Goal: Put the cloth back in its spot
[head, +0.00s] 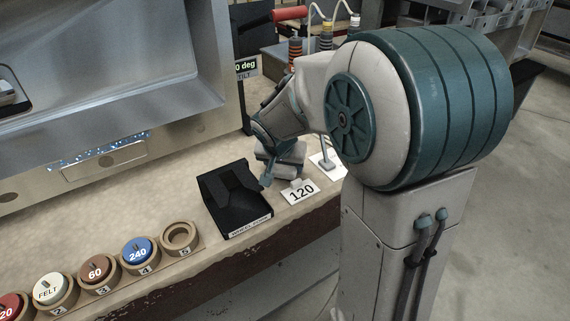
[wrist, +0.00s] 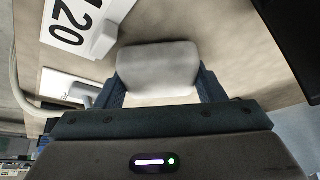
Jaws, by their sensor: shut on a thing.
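My gripper (head: 282,168) is shut on a pale grey, rounded pad, which looks like the folded cloth (wrist: 158,67). The cloth sits between the two dark blue fingers in the wrist view. In the head view my wrist and fingers hide most of it. My gripper points down over the bench, between a black open box (head: 235,202) and a white "120" card (head: 300,191). Whether the cloth touches the bench cannot be told. No marked spot for the cloth is clearly readable.
A row of round holders (head: 95,272) with coloured, labelled discs runs along the front left; the one numbered 5 (head: 180,238) is empty. A grey metal machine (head: 110,90) stands behind.

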